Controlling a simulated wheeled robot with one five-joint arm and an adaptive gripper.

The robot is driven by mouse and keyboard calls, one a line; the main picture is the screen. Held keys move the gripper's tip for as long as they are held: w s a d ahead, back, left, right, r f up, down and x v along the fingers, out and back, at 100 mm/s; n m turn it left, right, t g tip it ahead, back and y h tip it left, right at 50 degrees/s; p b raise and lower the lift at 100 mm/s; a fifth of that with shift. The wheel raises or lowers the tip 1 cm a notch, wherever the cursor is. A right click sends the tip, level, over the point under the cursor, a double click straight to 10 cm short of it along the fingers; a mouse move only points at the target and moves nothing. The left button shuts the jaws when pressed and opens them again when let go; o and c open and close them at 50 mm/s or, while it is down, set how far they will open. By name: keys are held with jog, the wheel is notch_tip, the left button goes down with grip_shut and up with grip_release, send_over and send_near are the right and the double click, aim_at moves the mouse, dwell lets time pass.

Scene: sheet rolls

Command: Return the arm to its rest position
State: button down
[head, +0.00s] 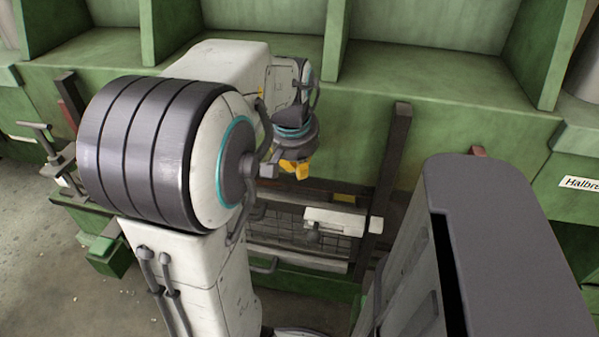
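My white arm (180,160), with its big dark ribbed joint, fills the left and middle of the head view. It rises from below, bends at the joint and reaches away toward the green machine. At its far end, my gripper (296,168) shows as a small dark wrist with a teal ring and a yellow tip pointing down. It is in front of the green machine's face. The fingers are too small and partly hidden to tell whether they are open or shut. I see nothing clearly held.
A green machine or shelf unit (440,85) with upright dividers spans the back. A clamp-like metal part (45,140) stands at left. Grey floor (35,265) shows at lower left.

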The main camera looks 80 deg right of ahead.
jog(key=shift+a+r, duration=0.2)
jog(key=shift+r, duration=0.5)
jog(key=a+f+y, duration=0.2)
jog(key=a+f, duration=0.2)
jog(key=a, duration=0.1)
jog(key=w+a+r+n+p, duration=0.2)
jog(key=w+a+n+p, duration=0.15)
jog(key=w+a, duration=0.5)
jog(key=w+a+r+n+t+p, duration=0.1)
jog(key=w+a+r+n+p, duration=0.2)
jog(key=a, duration=0.4)
jog(key=w+a+r+n+t+y+p, duration=0.1)
jog(key=w+a+r+n+p, duration=0.1)
jog(key=w+a+r+n, duration=0.2)
jog(key=w+a+r+n+t+p, duration=0.1)
jog(key=w+a+r+n+p, duration=0.2)
jog(key=a+n, duration=0.5)
jog(key=w+a+r, duration=0.1)
jog(key=a, duration=0.2)
jog(key=shift+w+t+p, duration=0.3)
jog(key=shift+w, duration=0.1)
jog(key=shift+d, duration=0.1)
